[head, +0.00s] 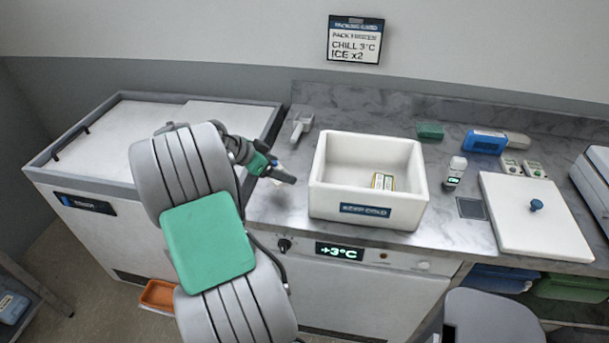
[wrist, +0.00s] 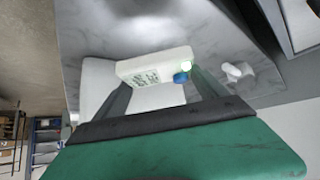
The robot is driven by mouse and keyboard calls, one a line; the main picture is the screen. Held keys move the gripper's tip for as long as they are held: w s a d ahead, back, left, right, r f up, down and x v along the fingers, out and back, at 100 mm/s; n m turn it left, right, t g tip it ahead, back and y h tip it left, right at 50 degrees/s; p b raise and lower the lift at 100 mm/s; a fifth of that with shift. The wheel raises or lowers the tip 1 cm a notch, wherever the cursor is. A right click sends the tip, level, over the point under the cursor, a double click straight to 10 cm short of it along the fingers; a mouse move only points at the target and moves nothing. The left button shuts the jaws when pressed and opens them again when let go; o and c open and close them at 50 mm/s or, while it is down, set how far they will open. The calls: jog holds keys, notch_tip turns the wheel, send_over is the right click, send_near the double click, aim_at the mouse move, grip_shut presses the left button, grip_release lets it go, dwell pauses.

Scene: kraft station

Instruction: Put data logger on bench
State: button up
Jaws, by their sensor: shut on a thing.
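My gripper (head: 284,177) is over the left part of the marble bench (head: 268,212), left of the white box. In the wrist view my gripper (wrist: 163,83) is shut on the data logger (wrist: 150,68), a small white device with a dark grid-like face, a blue button and a green light. In the head view the logger is mostly hidden by my gripper. I cannot tell whether it touches the bench. Two similar small pale devices (head: 522,168) lie at the right on the bench.
A white open box (head: 368,212) with a small package (head: 383,181) inside stands beside my gripper. A grey handheld tool (head: 301,125) lies behind. A vial (head: 454,173) and white lid (head: 535,232) are to the right. The bench's front left is clear.

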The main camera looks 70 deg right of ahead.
jog(key=shift+f, duration=3.15)
jog(key=o, duration=1.3)
jog(key=shift+r+p, duration=0.15)
jog(key=shift+p, duration=0.2)
jog(key=shift+w+a+r, duration=0.1)
jog(key=shift+w+r, duration=0.1)
jog(key=b+v, duration=0.2)
jog(key=v, duration=1)
jog(key=w+a+r+n+t+y, duration=0.1)
jog(key=w+a+n+t, duration=0.4)
jog(key=w+a+n, duration=0.6)
jog(key=s+a+n+t+y, duration=0.2)
jog(key=a+n, duration=0.5)
jog(key=a, duration=0.8)
jog(key=s+a+f+n+t+y, duration=0.1)
jog(key=s+a+n+y, duration=0.3)
jog(key=a, duration=1.2)
jog(key=n, duration=0.3)
jog(key=shift+s+n+t, duration=0.3)
jog(key=shift+s+t, duration=0.05)
jog(key=shift+t, duration=0.05)
